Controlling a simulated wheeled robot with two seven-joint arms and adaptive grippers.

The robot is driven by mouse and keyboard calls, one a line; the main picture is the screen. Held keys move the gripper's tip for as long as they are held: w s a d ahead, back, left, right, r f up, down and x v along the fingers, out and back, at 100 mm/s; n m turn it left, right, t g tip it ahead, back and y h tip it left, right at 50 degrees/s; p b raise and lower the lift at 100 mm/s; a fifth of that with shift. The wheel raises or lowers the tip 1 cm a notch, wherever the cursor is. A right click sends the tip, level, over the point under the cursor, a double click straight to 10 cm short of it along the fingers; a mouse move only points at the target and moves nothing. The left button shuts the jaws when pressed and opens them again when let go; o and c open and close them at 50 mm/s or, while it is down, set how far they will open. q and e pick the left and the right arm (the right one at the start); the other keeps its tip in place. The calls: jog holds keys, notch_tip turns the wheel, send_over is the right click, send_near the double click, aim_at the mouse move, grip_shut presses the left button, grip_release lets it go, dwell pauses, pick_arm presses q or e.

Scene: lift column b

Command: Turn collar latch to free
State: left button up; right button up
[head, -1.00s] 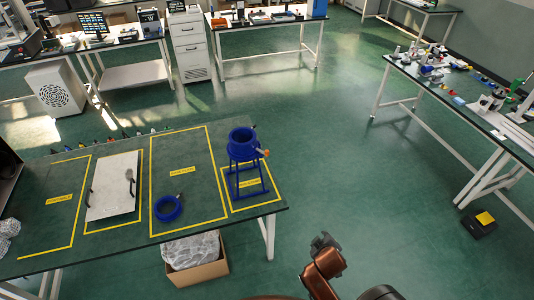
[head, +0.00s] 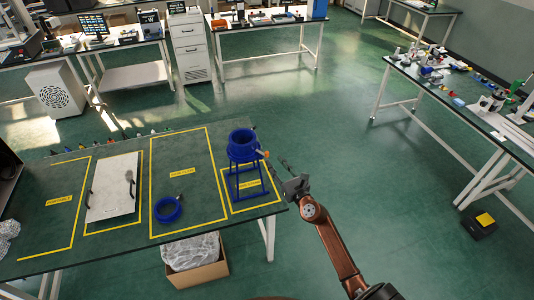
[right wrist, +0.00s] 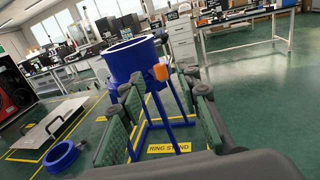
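The blue ring stand (head: 243,148) stands upright at the table's right end, a wide blue collar on thin legs. Its latch has an orange tip (head: 263,153) sticking out to the right. In the right wrist view the collar (right wrist: 130,58) is ahead and the orange latch tip (right wrist: 160,72) points toward the camera. My right gripper (head: 281,164) is just right of the latch in the head view. Its fingers (right wrist: 160,85) are spread, with the latch tip seen between them; contact cannot be told. My left gripper is not in view.
A blue ring with a handle (head: 168,210) lies on the table left of the stand. A white plate with handles (head: 111,190) lies further left. A cardboard box (head: 196,270) sits under the table edge.

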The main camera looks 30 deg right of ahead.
aim_at(268, 154)
jog(key=w, duration=0.4)
jog(key=w+b, duration=0.1)
jog(key=w, duration=0.2)
jog(key=shift+w+d+f, duration=0.1)
jog(key=shift+w+f, duration=0.1)
jog(key=shift+w, duration=0.2)
grip_shut()
